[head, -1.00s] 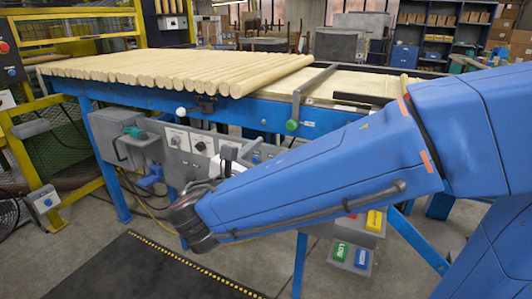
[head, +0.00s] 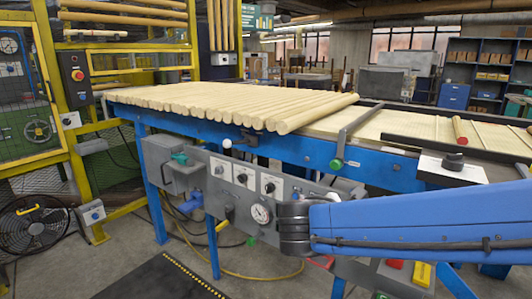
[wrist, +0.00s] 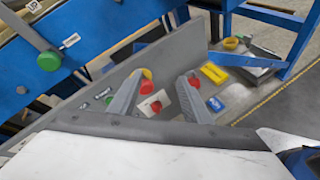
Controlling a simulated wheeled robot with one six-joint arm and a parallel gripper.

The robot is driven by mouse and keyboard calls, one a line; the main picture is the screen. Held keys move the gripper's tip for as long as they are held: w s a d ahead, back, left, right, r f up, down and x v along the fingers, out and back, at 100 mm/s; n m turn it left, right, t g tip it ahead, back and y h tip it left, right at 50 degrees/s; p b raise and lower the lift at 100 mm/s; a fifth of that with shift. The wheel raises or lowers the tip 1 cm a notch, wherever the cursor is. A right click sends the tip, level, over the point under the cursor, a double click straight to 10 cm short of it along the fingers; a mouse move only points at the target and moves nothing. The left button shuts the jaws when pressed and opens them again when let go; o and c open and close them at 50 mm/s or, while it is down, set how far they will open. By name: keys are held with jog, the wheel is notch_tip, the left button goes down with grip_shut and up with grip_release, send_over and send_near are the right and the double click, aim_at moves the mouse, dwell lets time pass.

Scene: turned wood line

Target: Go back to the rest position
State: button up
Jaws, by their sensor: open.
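My gripper (wrist: 165,84) shows in the wrist view, its two grey fingers apart with nothing held between them. Behind the fingers is a grey control panel with red buttons (wrist: 152,105), a yellow label or button (wrist: 214,73) and a blue one (wrist: 216,104). I cannot tell how far the fingers are from the panel. In the head view my blue arm reaches in from the right, in front of the blue-framed bench (head: 290,148); the gripper itself does not show there.
Several pale turned rods (head: 230,103) lie side by side on the bench. A red-ended rod (head: 460,130) lies at its right. A green-knobbed lever (head: 345,140) stands at the bench edge. A floor fan (head: 35,226) and yellow guard frame are at left. A dark mat (head: 160,277) lies on the floor.

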jog(key=s+d+f+m+g+y, duration=0.4)
jog(key=s+d+f+m+g, duration=0.1)
jog(key=s+d+f+m, duration=0.3)
jog(key=s+a+f+m+t+y, duration=0.1)
jog(key=s+a+m+y, duration=0.3)
jog(key=m, duration=0.7)
jog(key=s+y, duration=0.2)
jog(key=shift+s+f+t+y, duration=0.3)
jog(key=shift+s+t, duration=0.05)
jog(key=shift+t, duration=0.05)
jog(key=shift+o, duration=0.3)
dwell(0.5)
